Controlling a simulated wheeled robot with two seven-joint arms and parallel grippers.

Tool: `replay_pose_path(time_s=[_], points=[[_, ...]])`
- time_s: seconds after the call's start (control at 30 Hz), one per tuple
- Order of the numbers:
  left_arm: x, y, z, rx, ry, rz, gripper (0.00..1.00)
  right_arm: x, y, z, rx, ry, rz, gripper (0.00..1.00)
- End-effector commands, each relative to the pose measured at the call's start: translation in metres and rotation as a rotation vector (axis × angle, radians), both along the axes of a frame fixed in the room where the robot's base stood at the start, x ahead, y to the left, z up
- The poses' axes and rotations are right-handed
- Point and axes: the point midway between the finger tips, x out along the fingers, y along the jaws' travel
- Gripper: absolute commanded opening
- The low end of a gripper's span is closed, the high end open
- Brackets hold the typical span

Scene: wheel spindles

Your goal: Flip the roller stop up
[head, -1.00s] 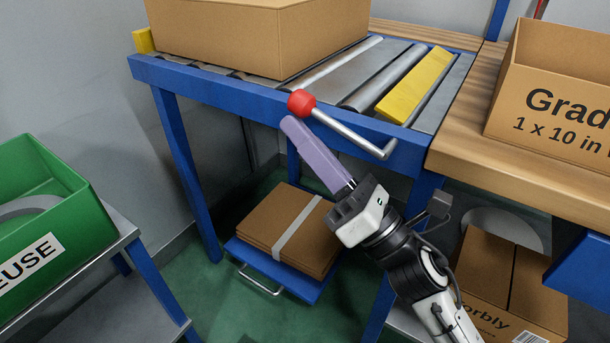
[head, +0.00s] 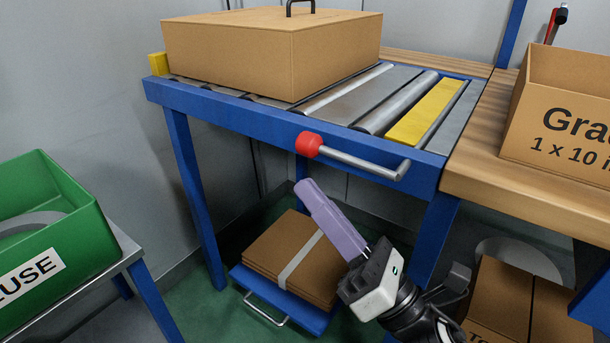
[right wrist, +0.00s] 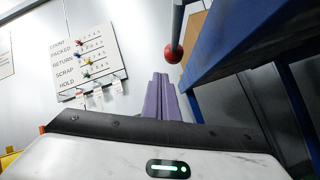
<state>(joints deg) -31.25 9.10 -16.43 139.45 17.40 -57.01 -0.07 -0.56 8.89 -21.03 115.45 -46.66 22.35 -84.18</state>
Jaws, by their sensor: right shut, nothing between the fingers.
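The yellow stop bar (head: 425,112) lies between the rollers at the right end of the blue-framed conveyor, looking about level with them. A grey lever (head: 362,163) with a red knob (head: 308,145) sits along the front rail, its knob end to the left. My right gripper (head: 304,187), with purple fingers, is shut and empty. Its tips are below the knob in the head view, with a visible gap. In the right wrist view the shut fingers (right wrist: 160,98) point up, and the knob (right wrist: 174,53) is just beyond their tips. My left gripper is not in view.
A large cardboard box (head: 250,60) rests on the rollers left of the stop bar. A wooden bench (head: 480,178) with an open carton (head: 565,125) adjoins on the right. Flattened cardboard (head: 285,255) lies below the conveyor. A green bin (head: 75,230) is at left.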

Motion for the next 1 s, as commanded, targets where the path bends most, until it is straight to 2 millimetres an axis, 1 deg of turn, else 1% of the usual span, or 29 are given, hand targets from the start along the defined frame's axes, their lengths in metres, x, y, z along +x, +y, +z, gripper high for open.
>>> replay_pose_path(time_s=[0.03, 0.1, 0.23, 0.33, 0.8, 0.87, 1.0], points=[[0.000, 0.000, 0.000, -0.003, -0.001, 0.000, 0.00, -0.006, -0.007, -0.009, 0.000, 0.005, -0.002, 0.00], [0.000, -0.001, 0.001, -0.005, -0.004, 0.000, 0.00, -0.014, -0.014, -0.016, 0.000, 0.004, -0.001, 0.00], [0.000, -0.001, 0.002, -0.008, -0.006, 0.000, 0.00, -0.023, -0.025, -0.027, 0.000, 0.002, 0.000, 0.00], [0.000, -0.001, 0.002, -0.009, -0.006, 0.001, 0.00, -0.028, -0.029, -0.031, 0.000, 0.001, -0.001, 0.00], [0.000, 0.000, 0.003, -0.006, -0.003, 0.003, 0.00, -0.029, -0.031, -0.031, -0.006, 0.000, 0.000, 0.00], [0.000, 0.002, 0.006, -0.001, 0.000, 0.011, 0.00, -0.028, -0.031, -0.030, -0.019, -0.002, -0.002, 0.00], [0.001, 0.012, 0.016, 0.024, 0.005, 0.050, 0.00, -0.024, -0.032, -0.028, -0.086, -0.008, -0.012, 0.00]])
